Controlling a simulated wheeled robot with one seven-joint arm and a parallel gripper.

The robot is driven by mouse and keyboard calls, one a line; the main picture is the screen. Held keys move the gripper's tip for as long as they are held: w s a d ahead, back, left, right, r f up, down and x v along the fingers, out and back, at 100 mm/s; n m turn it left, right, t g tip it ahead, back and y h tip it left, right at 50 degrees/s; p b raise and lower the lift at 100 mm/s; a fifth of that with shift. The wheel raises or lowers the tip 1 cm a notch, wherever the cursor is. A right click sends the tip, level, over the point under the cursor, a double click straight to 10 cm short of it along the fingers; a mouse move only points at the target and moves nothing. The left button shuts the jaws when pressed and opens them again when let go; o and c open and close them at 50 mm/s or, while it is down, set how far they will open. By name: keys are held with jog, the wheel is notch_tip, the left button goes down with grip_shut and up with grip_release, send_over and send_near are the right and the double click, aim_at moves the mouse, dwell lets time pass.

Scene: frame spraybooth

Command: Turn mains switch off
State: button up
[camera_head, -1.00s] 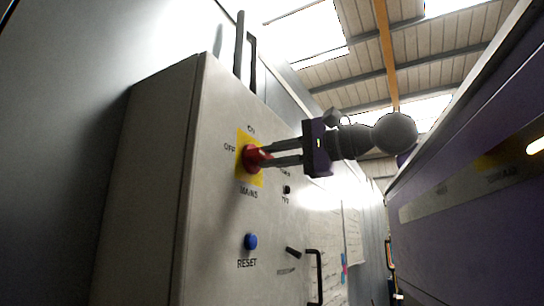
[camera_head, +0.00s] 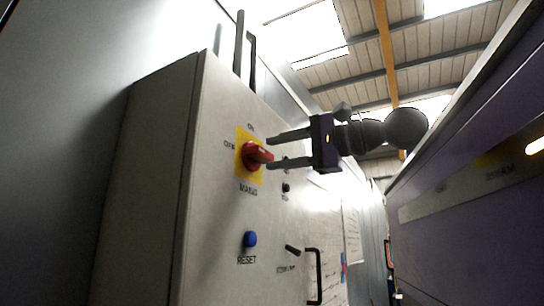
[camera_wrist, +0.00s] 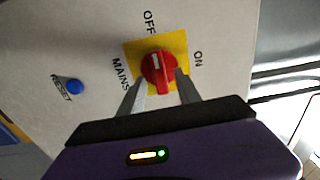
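The red mains switch (camera_head: 255,155) is a rotary knob on a yellow plate (camera_head: 244,172) on a pale cabinet door. In the head view its handle lies roughly level. In the wrist view the red knob (camera_wrist: 158,75) has its white mark on the side towards the OFF label (camera_wrist: 149,22), with the ON label (camera_wrist: 198,58) to the right. My gripper (camera_head: 270,152) is open, with its two fingers in front of the knob and spread apart. The fingers look clear of the knob in the head view. Nothing is between them.
A blue reset button (camera_head: 250,239) sits below the switch. A small black switch (camera_head: 292,249) and a dark door handle (camera_head: 317,277) are lower right. A purple panel (camera_head: 480,220) stands on the right. There is open room between it and the cabinet.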

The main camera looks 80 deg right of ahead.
jog(key=b+v, duration=0.1)
jog(key=v, duration=0.5)
jog(key=shift+d, duration=0.1)
dwell(0.5)
